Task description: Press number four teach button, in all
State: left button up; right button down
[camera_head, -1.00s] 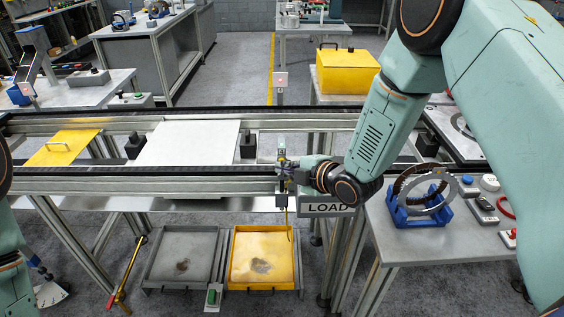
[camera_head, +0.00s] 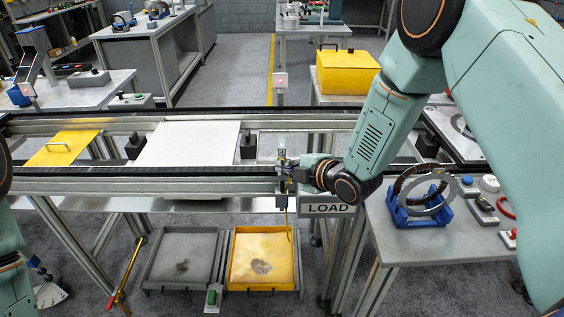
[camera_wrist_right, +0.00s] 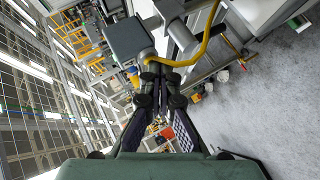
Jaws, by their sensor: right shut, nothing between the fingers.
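A small sensor unit (camera_head: 282,187) is mounted on the front rail of the conveyor, with a yellow cable (camera_head: 288,222) hanging below it. My right gripper (camera_head: 286,170) is shut and empty, right beside the unit; I cannot tell whether it touches. In the right wrist view, the shut fingertips (camera_wrist_right: 160,72) point toward a grey box (camera_wrist_right: 130,38) and the yellow cable (camera_wrist_right: 205,45). No number four or teach button can be made out.
A LOAD sign (camera_head: 327,209) hangs beneath my right wrist. A table (camera_head: 415,245) with a ring in a blue cradle (camera_head: 405,215) stands right.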

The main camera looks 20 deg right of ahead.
jog(key=shift+w, duration=0.15)
dwell(0.5)
jog(key=shift+s+a, duration=0.2)
jog(key=shift+s, duration=0.65)
jog(key=shift+s+a+p, duration=0.2)
jog(key=shift+s+a, duration=0.05)
jog(key=shift+s, duration=0.55)
jog(key=shift+s+a+p, duration=0.15)
jog(key=shift+s+a, duration=0.05)
jog(key=shift+s, duration=0.6)
jog(key=shift+s+a+p, duration=0.2)
jog(key=shift+s+a, duration=0.05)
jog(key=shift+s, duration=0.55)
